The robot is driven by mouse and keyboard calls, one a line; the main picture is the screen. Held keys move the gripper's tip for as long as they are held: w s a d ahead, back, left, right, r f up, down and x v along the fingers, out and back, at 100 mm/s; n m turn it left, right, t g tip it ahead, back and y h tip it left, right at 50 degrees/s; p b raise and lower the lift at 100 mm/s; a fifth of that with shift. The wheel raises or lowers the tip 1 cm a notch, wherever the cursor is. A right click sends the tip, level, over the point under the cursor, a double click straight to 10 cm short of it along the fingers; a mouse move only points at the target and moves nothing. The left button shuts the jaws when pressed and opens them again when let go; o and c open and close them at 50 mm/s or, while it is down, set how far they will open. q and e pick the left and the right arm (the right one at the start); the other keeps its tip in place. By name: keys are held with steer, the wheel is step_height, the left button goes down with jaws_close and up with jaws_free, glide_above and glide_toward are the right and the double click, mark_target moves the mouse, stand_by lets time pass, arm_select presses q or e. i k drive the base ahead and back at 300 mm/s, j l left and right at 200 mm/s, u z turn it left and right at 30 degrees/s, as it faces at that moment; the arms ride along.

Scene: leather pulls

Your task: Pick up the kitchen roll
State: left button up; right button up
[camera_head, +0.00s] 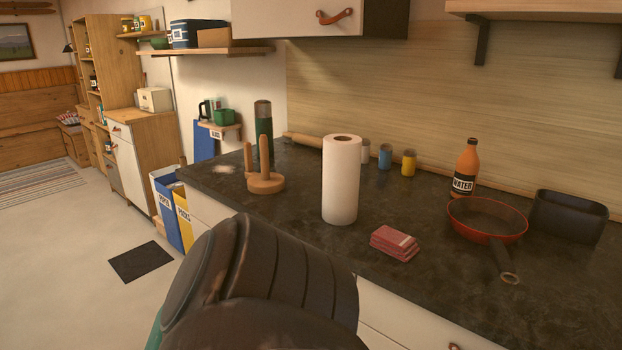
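The kitchen roll (341,182) is a white upright cylinder with a brown core hole in its top. It stands on the dark stone counter (420,285), near the front edge. A dark, ribbed part of my own body fills the lower middle of the view, in front of the counter and below the roll. I cannot tell which arm it belongs to. No fingertips of either gripper show in the view, and nothing is seen touching the roll.
Left of the roll stand a wooden holder (265,182) and a dark green cylinder (263,130). Red packets (394,243) lie close to its right. Small canisters (385,156) stand behind it. A red pan (486,220), an orange water bottle (465,170) and a black bin (568,216) are farther right.

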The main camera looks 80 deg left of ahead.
mark_target(341, 153)
steer(key=u, duration=3.1)
